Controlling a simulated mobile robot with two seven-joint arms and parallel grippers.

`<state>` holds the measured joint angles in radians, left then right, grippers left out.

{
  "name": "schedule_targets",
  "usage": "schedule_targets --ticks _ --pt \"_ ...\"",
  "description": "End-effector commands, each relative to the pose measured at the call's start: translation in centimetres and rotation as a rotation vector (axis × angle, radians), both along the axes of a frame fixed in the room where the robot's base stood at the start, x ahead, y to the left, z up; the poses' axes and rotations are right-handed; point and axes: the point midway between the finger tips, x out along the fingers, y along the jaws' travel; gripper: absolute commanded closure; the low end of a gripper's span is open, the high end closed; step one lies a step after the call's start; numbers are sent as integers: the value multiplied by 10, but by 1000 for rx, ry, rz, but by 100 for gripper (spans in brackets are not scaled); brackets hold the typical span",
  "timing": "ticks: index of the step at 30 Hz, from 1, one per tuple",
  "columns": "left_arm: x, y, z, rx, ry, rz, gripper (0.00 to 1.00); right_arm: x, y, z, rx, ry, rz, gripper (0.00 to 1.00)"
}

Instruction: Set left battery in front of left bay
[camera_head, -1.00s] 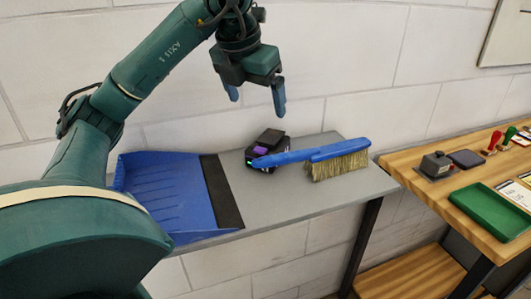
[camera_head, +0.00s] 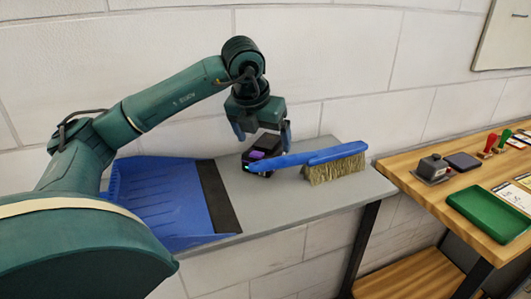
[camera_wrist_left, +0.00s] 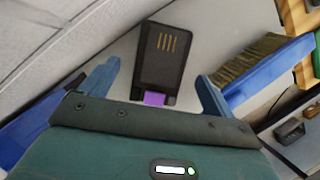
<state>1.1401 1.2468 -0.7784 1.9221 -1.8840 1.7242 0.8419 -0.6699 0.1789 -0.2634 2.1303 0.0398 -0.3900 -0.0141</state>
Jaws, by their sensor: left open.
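The battery (camera_head: 262,150) is a dark block with a purple part, lying on the grey shelf against the wall, between the dustpan and the brush. In the left wrist view the battery (camera_wrist_left: 160,58) shows gold contact strips on its dark face and a purple tab toward the gripper. My left gripper (camera_head: 262,138) is open and low over the battery. In the left wrist view the two blue fingers of the left gripper (camera_wrist_left: 157,85) stand apart on either side of it, with nothing held. The brush handle partly hides the battery's front. No bay is recognisable. My right gripper is not in view.
A blue dustpan (camera_head: 165,198) with a dark lip lies left on the grey shelf (camera_head: 262,212). A blue-handled brush (camera_head: 335,168) lies close at the battery's right. A wooden table (camera_head: 418,190) with a green tray (camera_head: 486,212) and stamps stands at the right.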

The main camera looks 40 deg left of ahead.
Motion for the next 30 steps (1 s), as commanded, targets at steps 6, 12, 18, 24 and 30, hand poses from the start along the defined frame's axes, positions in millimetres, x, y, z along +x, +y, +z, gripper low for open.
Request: schedule_targets --ticks 6,12,18,24,30 --pt "9 2 -21 0 0 0 11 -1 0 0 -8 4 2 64" --pt "9 3 -23 -1 -1 0 11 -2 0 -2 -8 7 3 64" --pt "9 2 -22 0 -1 -1 24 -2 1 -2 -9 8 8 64" --pt "9 2 -22 0 -1 -1 40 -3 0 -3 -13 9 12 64" --pt "9 2 -22 0 -1 -1 57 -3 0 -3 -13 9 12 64"
